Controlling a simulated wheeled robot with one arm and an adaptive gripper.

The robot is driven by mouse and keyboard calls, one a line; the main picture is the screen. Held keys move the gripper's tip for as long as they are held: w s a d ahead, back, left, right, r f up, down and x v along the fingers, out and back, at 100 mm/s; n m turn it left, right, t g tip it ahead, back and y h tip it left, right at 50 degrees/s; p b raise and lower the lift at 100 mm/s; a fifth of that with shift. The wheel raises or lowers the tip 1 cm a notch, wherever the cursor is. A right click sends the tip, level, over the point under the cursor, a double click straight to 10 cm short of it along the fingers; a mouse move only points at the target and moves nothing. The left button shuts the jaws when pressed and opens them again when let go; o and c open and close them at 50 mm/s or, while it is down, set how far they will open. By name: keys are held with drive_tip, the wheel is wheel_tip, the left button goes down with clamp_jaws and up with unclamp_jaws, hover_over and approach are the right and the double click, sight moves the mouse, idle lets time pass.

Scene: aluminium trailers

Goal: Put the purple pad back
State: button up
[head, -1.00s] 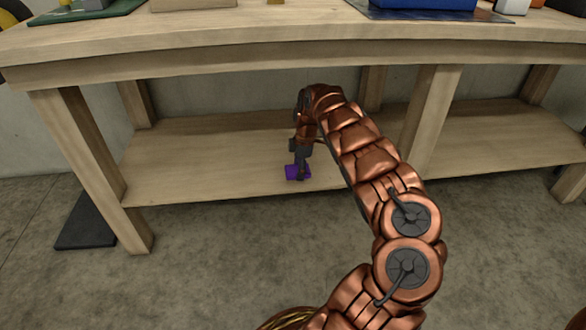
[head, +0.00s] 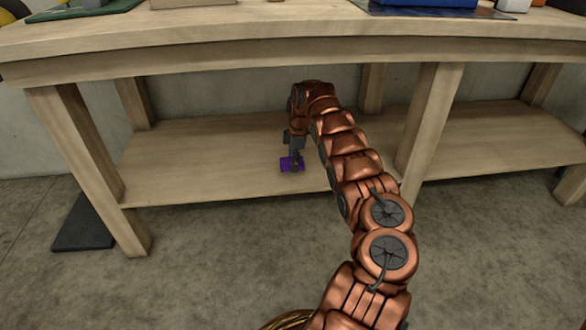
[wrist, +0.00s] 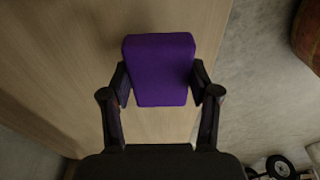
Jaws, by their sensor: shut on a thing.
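The purple pad (head: 291,164) is a small block with rounded edges. In the head view it is at the lower shelf of the wooden bench. My gripper (head: 293,158) points down and is shut on the pad. In the wrist view the pad (wrist: 159,69) sits between the two dark fingers of my gripper (wrist: 160,88), one at each side. The shelf's wood is behind the pad. I cannot tell whether the pad touches the shelf or hangs just above it.
The lower shelf (head: 200,160) is otherwise bare around the pad. The bench top (head: 300,40) is close above my arm. Wooden legs (head: 430,130) stand at both sides of my arm. A dark mat (head: 83,222) lies on the floor at the left.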

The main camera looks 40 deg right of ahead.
sight(293, 174)
wheel_tip(293, 174, down, 3)
drive_tip(key=shift+r+b, duration=0.1)
drive_tip(key=shift+b, duration=0.5)
drive_tip(key=shift+f, duration=0.55)
drive_tip(key=o, duration=1.2)
drive_tip(key=shift+f, duration=0.1)
drive_tip(key=shift+r+b, duration=0.2)
drive_tip(key=shift+b, duration=0.2)
drive_tip(key=r+p, duration=0.2)
drive_tip(key=r, duration=0.2)
drive_tip(key=r+p, duration=0.2)
drive_tip(key=r, duration=0.2)
drive_tip(key=shift+w+d+r, duration=0.1)
drive_tip(key=shift+w+d, duration=0.1)
